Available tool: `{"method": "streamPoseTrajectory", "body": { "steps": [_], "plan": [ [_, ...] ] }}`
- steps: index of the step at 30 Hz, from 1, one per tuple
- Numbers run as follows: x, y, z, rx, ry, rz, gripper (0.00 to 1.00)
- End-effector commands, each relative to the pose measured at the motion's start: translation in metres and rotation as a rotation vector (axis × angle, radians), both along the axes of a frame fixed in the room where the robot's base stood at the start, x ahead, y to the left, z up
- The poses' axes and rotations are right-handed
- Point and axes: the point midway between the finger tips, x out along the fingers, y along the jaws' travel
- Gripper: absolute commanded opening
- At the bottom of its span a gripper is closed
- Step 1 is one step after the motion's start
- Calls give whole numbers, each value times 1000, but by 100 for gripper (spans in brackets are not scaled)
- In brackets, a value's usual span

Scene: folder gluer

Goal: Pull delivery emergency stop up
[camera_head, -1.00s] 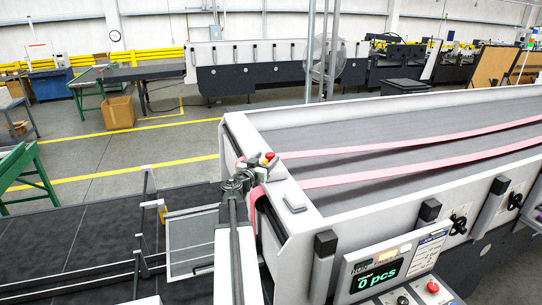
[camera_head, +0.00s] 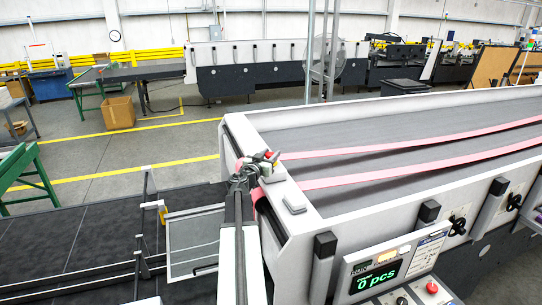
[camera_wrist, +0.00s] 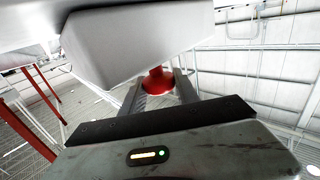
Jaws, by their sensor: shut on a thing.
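The red delivery emergency stop sits on the near-left corner of the white delivery frame (camera_head: 278,186). In the head view only small bits of red and yellow show at my gripper (camera_head: 267,161), which partly covers the button. In the wrist view the red button (camera_wrist: 157,82) is between my two grey fingers (camera_wrist: 159,90), next to a white housing (camera_wrist: 130,42). My gripper is shut on it. From these views I cannot tell how far up the button is.
A grey belt bed with pink belts (camera_head: 420,148) runs right. A control panel (camera_head: 385,275) reading "0 pcs" with another red button (camera_head: 432,287) is at the front. A grey box (camera_head: 295,203) sits on the frame near my gripper. A dark conveyor (camera_head: 75,235) lies left.

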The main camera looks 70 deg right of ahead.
Motion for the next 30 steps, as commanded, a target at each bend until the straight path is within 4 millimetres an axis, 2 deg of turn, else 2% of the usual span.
{"method": "streamPoseTrajectory", "body": {
  "steps": [1,2,9,10,12,23,26,30],
  "plan": [
    [0,0,11,0,0,0,0],
    [0,0,12,0,0,0,0],
    [0,-1,9,-2,2,1,0],
    [0,-1,9,-2,2,1,42],
    [0,-1,9,-2,2,0,59],
    [-1,2,9,-1,1,-1,59],
    [0,11,9,0,0,0,59],
    [1,36,9,-1,1,0,59]
  ]
}}
